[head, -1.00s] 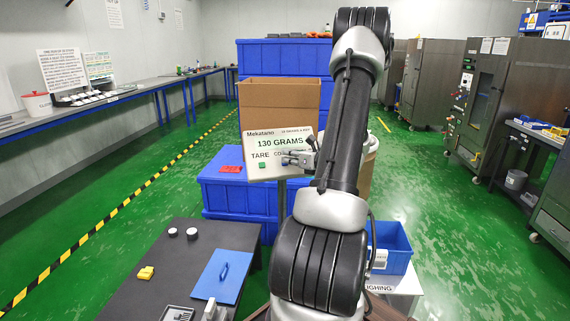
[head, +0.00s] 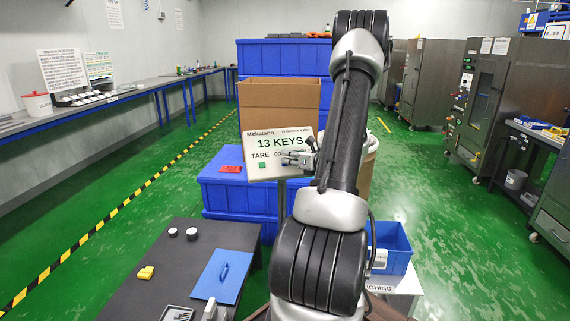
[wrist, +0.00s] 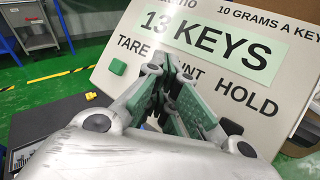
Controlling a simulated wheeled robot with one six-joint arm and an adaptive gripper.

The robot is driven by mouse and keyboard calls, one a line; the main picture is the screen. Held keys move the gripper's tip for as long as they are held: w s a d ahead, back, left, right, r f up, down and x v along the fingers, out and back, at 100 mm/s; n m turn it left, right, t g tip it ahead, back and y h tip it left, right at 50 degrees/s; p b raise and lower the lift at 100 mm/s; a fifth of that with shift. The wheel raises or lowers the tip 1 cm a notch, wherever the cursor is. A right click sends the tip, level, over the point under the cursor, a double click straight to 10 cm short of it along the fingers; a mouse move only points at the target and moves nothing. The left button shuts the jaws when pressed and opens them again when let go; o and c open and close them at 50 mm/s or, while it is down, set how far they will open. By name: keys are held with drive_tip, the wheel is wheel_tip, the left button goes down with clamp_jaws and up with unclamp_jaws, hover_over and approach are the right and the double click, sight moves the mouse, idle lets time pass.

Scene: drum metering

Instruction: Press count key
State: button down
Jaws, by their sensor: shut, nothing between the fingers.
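The scale's panel (head: 262,172) stands upright on a post in the middle of the head view. Its display (head: 281,143) reads "13 KEYS", and it fills much of the wrist view (wrist: 224,48). The labels TARE, COUNT and HOLD run below the display. A green key (wrist: 118,67) shows under TARE. My gripper (wrist: 172,68) is shut and empty, its fingertips in front of the COUNT label. The fingers hide the count key, and I cannot tell if they touch it. In the head view my gripper (head: 284,160) is at the panel's face.
A cardboard box (head: 280,105) and blue crates (head: 228,193) stand behind the panel. A dark table (head: 190,245) with a blue clipboard (head: 212,275) is at front left. A blue bin (head: 393,248) is at right. Green floor lies open on both sides.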

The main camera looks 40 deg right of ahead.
drive_tip(key=shift+s, duration=0.1)
drive_tip(key=shift+s+a+r, duration=0.3)
drive_tip(key=shift+s+r, duration=0.1)
drive_tip(key=shift+r, duration=0.15)
drive_tip(key=shift+s+r, duration=0.1)
drive_tip(key=s+r, duration=0.1)
drive_tip(key=s+a+r, duration=0.1)
drive_tip(key=s+r, duration=0.1)
drive_tip(key=shift+a+r, duration=0.15)
drive_tip(key=shift+a, duration=0.2)
idle(1.0)
